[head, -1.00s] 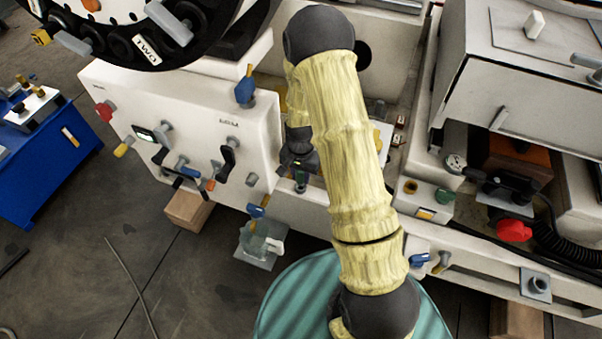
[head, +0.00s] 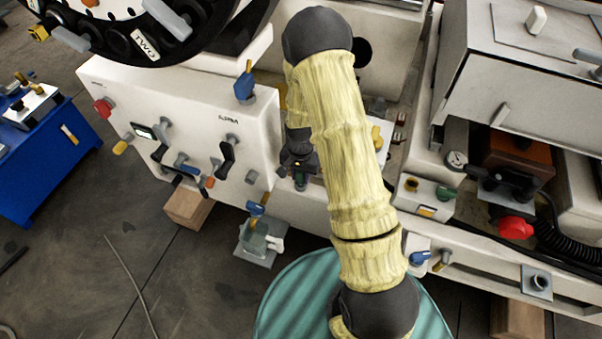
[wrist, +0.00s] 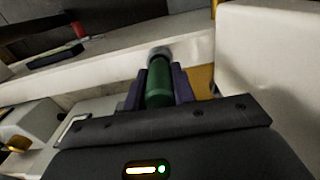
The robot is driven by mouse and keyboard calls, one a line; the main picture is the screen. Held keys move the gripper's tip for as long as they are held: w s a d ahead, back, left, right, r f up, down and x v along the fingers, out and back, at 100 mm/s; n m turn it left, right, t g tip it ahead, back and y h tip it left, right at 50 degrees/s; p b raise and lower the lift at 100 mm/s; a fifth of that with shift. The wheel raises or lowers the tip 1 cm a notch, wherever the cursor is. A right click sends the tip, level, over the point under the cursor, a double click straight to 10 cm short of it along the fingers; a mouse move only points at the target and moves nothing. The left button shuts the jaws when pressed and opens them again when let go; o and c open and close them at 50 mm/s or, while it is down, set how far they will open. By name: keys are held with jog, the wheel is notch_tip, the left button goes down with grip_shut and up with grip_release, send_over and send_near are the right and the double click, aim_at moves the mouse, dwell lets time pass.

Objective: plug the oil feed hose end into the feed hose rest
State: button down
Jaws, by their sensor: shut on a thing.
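My gripper (wrist: 157,92) is shut on the oil feed hose end (wrist: 158,84), a green cylinder with a grey tip. The hose end points away from the wrist, between two dark purple fingers. In the head view, my gripper (head: 299,178) is small and partly hidden by my arm, beside the white machine panel. A grey square plate with a round socket (head: 538,282) at the lower right may be the feed hose rest; I cannot tell for sure. It is well apart from the gripper.
The white panel (head: 180,130) with several knobs and levers stands left of my gripper. A pressure gauge (head: 456,160), a red knob (head: 515,229) and a black coiled hose (head: 562,240) are at the right. A pale ledge (wrist: 110,68) crosses the wrist view beyond the hose end.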

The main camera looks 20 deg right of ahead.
jog(key=shift+f, duration=0.65)
jog(key=c, duration=1.1)
grip_release()
notch_tip(320, 180, up, 18)
jog(key=p, duration=0.5)
jog(key=shift+f, duration=0.25)
